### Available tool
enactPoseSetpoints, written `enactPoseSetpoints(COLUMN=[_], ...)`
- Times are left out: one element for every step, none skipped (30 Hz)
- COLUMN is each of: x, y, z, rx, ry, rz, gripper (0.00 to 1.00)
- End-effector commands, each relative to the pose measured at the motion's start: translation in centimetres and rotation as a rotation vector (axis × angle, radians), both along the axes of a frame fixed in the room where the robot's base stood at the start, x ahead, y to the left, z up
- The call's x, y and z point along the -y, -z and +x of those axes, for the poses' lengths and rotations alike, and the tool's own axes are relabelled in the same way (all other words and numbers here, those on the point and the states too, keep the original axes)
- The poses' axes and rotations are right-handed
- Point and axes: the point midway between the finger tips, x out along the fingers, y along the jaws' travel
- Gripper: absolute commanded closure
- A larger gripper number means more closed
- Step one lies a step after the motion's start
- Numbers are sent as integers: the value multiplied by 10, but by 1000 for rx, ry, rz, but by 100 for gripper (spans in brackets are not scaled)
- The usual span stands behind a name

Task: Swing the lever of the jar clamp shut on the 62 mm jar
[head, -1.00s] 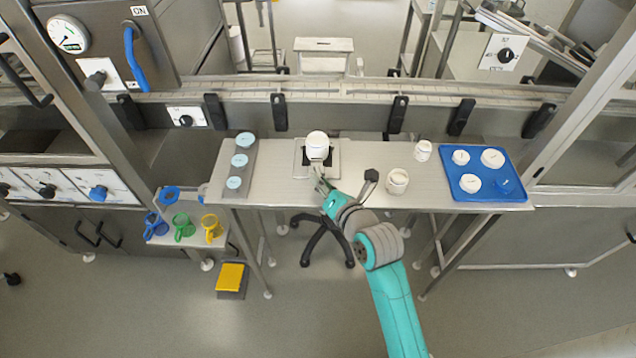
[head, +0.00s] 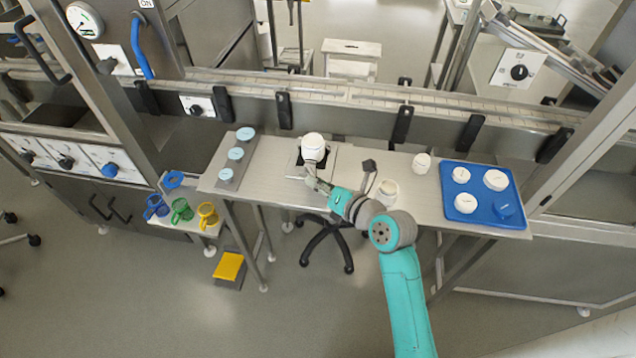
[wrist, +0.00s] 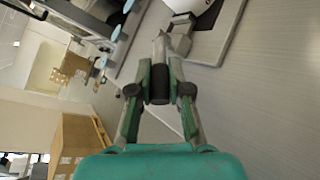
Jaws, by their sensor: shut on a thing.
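The white jar (head: 313,143) stands upright in the jar clamp, whose dark block (head: 321,160) shows below it on a pale base plate (head: 343,160). In the wrist view my gripper (wrist: 160,70) is closed around a dark cylindrical piece (wrist: 159,86), which looks like the lever's grip. The jar (wrist: 188,5) and a grey clamp part (wrist: 181,36) show just beyond the fingers. How far the lever has swung cannot be told.
Left of the clamp, a grey strip (head: 224,184) holds light-blue lids. To the right are two white jars (head: 421,162) (head: 386,190) and a blue tray (head: 484,214) with several pieces. A dark-topped post (head: 369,166) rises close to my wrist. Coloured mugs (head: 181,210) are on a lower shelf.

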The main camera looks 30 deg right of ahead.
Motion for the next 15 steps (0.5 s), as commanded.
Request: enactPoseSetpoints(x=[0, 0, 0, 0, 0, 0, 0, 0, 0, 0, 0, 0, 0, 0, 0], y=[2, 2, 2, 2, 2, 2, 2, 2, 2, 1, 1, 1, 1, 1, 1], z=[0, 0, 0, 0, 0, 0, 0, 0, 0, 0, 0, 0, 0, 0, 0], rx=[-4, -4, -4, -4, -4, -4, -4, -4, -3, -3, -3, -3, -3, -3, -3], ry=[0, 0, -1, -1, -1, -1, -1, 0, -1, -1, -1, 0, 0, 0, 0], rz=[0, 0, 0, 0, 0, 0, 0, 0, -1, -1, -1, -1, -1, -1, -1], gripper=[100, 100, 100, 100, 100, 80, 73, 65, 56, 56, 56, 56, 56, 56, 56])
